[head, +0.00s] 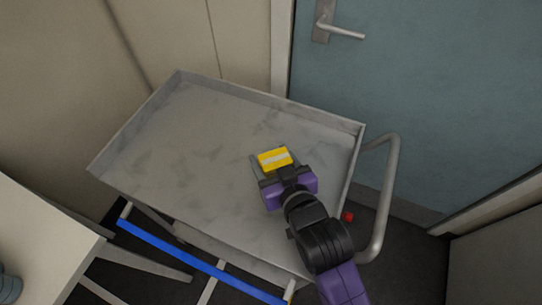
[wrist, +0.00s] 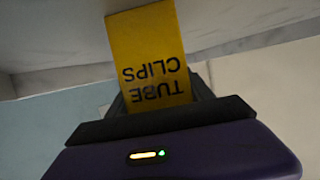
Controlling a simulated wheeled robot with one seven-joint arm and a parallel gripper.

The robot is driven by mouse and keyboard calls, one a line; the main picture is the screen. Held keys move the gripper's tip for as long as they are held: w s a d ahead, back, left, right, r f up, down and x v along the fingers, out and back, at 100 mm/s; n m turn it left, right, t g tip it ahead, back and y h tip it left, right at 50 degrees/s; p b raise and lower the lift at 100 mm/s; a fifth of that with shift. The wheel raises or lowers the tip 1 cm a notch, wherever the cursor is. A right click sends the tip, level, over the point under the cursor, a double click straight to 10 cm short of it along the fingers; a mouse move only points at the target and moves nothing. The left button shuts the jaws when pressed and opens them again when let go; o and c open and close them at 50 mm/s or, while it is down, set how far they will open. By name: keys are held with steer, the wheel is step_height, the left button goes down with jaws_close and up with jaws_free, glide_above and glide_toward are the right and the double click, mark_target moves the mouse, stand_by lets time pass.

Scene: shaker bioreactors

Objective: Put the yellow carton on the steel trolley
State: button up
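In the wrist view the carton (wrist: 150,55) bears the words "TUBE CLIPS", upside down. My gripper (head: 273,166) is shut on the carton, with its dark fingers along the carton's sides. The steel trolley (head: 190,130) has a flat grey top with a raised rim. In the head view the carton is over the right part of this top. I cannot tell whether it touches the surface. The carton's near end is hidden by the gripper.
The trolley top is otherwise empty, with free room to the left. Its tubular handle (head: 385,200) stands at the right. A blue-grey door (head: 430,100) and a beige wall (head: 240,40) are behind. A pale table (head: 40,240) is at the lower left.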

steer(key=o, duration=0.4)
steer(key=shift+s+r, duration=0.1)
steer(key=shift+r, duration=0.1)
steer(key=v, duration=1.2)
